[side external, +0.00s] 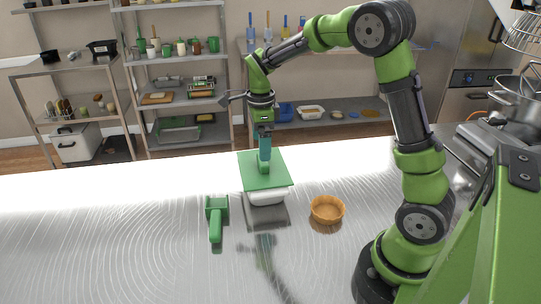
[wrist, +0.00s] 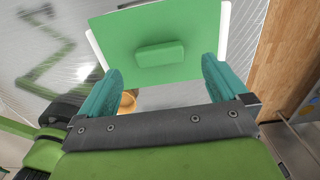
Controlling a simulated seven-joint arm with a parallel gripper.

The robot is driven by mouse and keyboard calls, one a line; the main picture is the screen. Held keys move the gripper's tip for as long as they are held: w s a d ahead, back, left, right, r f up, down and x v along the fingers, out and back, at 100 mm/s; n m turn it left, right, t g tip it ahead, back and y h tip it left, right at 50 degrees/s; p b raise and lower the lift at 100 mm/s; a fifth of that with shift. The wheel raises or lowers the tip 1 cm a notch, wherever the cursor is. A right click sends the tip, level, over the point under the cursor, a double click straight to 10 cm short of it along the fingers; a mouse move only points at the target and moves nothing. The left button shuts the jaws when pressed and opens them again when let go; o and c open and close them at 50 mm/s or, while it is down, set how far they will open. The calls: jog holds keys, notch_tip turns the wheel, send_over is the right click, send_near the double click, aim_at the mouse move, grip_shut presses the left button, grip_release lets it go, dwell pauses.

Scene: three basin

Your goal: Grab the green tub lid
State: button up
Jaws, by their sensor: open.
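The green tub lid (side external: 279,179) is a flat square plate with a raised block handle (side external: 263,168) in its middle. It lies on top of a white tub (side external: 267,198), which it largely hides. My gripper (side external: 265,152) points down just above the handle. In the wrist view the lid (wrist: 120,30) fills the top centre, with its handle (wrist: 160,53) between my two spread teal fingers (wrist: 160,68). The fingers are open and hold nothing. Whether the fingertips are level with the handle is hard to tell.
A green scoop-like tool (side external: 215,217) lies left of the tub. An orange bowl (side external: 327,210) stands to its right and partly shows behind a finger in the wrist view (wrist: 127,104). The metal counter (side external: 110,230) is otherwise clear on the left. Shelves stand behind.

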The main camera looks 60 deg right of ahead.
aim_at(263, 165)
jog(key=f, duration=0.4)
jog(key=shift+s+d+f, duration=0.1)
jog(key=shift+s+f, duration=0.1)
jog(key=shift+f, duration=0.2)
jog(key=c, duration=1.1)
jog(key=shift+o, duration=0.2)
jog(key=shift+r, duration=0.1)
